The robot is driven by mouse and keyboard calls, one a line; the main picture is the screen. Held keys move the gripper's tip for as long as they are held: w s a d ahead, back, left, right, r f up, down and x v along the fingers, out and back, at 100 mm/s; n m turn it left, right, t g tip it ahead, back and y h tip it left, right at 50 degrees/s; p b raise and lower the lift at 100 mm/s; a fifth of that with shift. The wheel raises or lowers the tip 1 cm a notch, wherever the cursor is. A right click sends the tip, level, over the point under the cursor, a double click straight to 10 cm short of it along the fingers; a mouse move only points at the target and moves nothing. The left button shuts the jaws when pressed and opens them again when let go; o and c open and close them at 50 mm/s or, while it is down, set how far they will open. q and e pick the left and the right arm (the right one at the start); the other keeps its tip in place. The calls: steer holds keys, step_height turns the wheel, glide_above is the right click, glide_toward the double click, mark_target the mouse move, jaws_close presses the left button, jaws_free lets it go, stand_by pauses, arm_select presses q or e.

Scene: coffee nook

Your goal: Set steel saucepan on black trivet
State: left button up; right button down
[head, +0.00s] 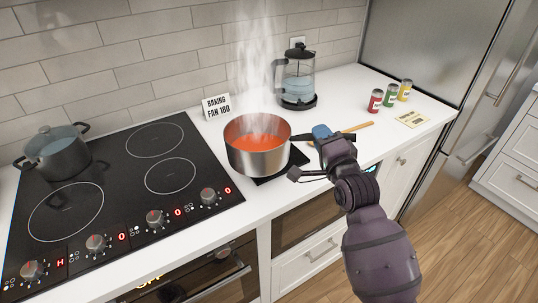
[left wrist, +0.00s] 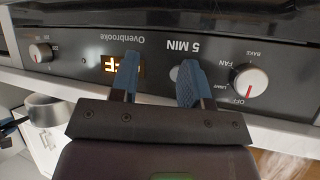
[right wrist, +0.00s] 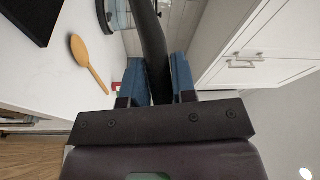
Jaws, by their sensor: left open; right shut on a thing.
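The steel saucepan (head: 258,162), full of steaming red-orange soup, is upright right of the cooktop. The black trivet (head: 290,165) shows beneath and to the right of it, partly hidden. I cannot tell whether the pan touches it. My right gripper (head: 317,139) is shut on the pan's black handle, which runs between the blue fingers in the right wrist view (right wrist: 154,60). A black corner, likely the trivet (right wrist: 28,18), shows there at upper left. My left gripper (left wrist: 158,75) is open and empty before the oven's control panel, outside the head view.
A wooden spoon (head: 356,127) lies right of the handle. A glass kettle (head: 297,80) and a sign (head: 216,106) stand behind. Several small cans (head: 390,94) and a card (head: 411,119) are at right. A pot (head: 56,152) sits on the cooktop (head: 120,200).

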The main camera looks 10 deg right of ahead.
steer(key=w+d+r+b, duration=0.2)
steer(key=w+d+r, duration=0.3)
steer(key=w+r, duration=0.65)
arm_select(q)
steer(key=f+b, duration=0.1)
steer(key=f, duration=0.1)
steer(key=s+f+b, duration=0.1)
steer(key=f, duration=0.2)
steer(key=shift+s+a+f, duration=0.1)
steer(key=shift+s+f, duration=0.05)
steer(key=shift+f, duration=0.05)
arm_select(e)
step_height(320, 180, down, 18)
steer(key=s, duration=0.1)
steer(key=shift+s+f+y, duration=0.25)
steer(key=shift+s+y, duration=0.15)
steer(key=shift+a+f, duration=0.1)
steer(key=shift+f, duration=0.05)
arm_select(q)
steer(key=shift+w+r, duration=0.1)
steer(key=shift+w, duration=0.1)
arm_select(e)
steer(key=c, duration=0.9)
jaws_free()
steer(key=shift+f, duration=0.15)
